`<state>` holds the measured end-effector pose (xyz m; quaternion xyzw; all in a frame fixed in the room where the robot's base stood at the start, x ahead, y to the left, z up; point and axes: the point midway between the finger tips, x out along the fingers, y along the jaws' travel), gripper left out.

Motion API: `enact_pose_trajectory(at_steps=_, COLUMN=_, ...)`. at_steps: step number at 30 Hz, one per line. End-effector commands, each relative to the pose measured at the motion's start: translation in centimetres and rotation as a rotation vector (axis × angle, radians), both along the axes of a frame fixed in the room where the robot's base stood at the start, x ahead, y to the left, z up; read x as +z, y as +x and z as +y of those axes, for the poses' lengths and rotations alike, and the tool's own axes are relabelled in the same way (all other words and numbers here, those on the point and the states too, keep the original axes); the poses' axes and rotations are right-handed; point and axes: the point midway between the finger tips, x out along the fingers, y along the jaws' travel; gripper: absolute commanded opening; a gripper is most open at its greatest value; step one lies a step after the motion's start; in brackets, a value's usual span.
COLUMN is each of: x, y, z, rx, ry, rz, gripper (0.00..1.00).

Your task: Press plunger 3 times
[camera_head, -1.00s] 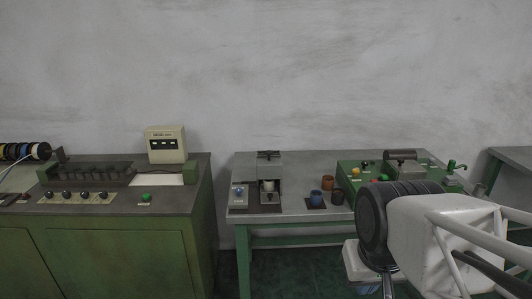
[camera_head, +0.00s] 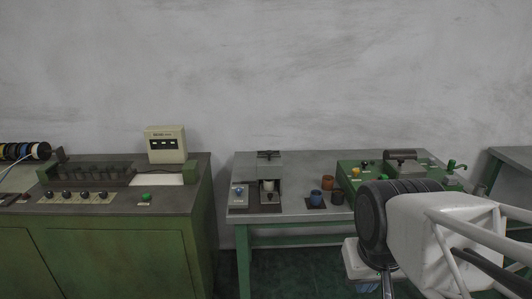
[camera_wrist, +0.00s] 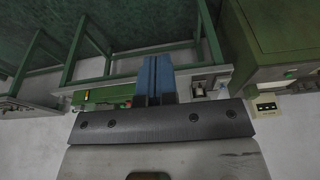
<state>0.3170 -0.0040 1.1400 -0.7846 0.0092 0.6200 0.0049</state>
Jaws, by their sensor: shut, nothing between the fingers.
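A small grey device (camera_head: 268,165) stands on the left part of the grey table, with a light cylinder (camera_head: 269,186) at its front and a blue knob on a plate to its left. A green machine (camera_head: 350,169) with several knobs and a lever stands on the right part. I cannot tell for sure which part is the plunger. My gripper (camera_wrist: 154,80) shows in the wrist view as two blue fingers, shut together and empty. They reach over the table's image and hide part of it. In the head view my arm covers the right front; the fingertips cannot be made out there.
A blue cup (camera_head: 315,198) and brown cups (camera_head: 327,183) stand mid-table between the devices. A green cabinet (camera_head: 110,250) with knobs and a cream box (camera_head: 165,145) is at the left, across a gap from the grey table (camera_head: 300,160). Free room lies above the table.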

Motion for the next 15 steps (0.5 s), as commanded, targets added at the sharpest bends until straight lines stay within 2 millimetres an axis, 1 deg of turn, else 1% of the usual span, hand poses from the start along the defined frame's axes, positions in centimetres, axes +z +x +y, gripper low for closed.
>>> enact_pose_trajectory(at_steps=5, x=0.6, y=1.2, z=0.2, rx=0.002, ry=0.011, rz=-0.006, gripper=0.00)
enact_pose_trajectory(at_steps=8, x=1.2, y=2.5, z=0.5, rx=0.003, ry=0.024, rz=-0.010, gripper=0.00)
enact_pose_trajectory(at_steps=11, x=1.9, y=4.1, z=0.8, rx=0.005, ry=0.038, rz=-0.019, gripper=0.00)
enact_pose_trajectory(at_steps=15, x=3.2, y=7.1, z=1.3, rx=0.008, ry=0.066, rz=-0.034, gripper=0.00)
